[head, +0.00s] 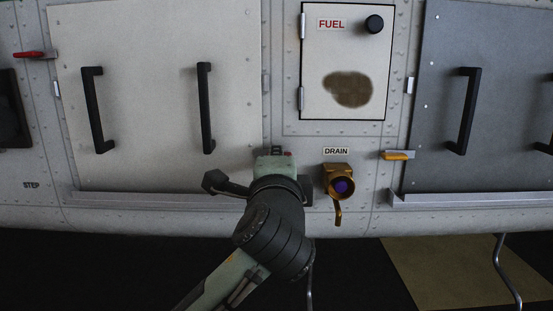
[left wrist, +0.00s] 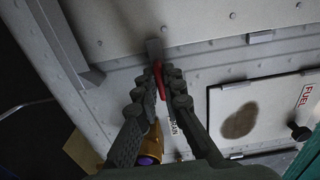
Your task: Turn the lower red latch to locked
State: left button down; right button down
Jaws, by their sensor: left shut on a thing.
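The lower red latch (left wrist: 158,74) shows in the left wrist view as a red handle beside a grey bracket (left wrist: 154,48). My left gripper (left wrist: 164,84) is shut around this handle, with one finger on each side. In the head view my left gripper (head: 277,157) is at the lower right corner of the large white panel (head: 160,130). The handle's exact angle cannot be told from the head view. My right gripper is not in view.
A brass drain valve (head: 338,182) sticks out just right of my left gripper. A yellow latch (head: 396,156) is farther right and another red latch (head: 30,54) at upper left. The fuel door (head: 345,50) is above. Black handles (head: 206,108) project from the white panel.

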pick_arm(q)
jog(key=shift+f, duration=0.1)
jog(key=c, duration=1.6)
grip_release()
jog(key=shift+c, duration=0.2)
jog(key=s, duration=1.2)
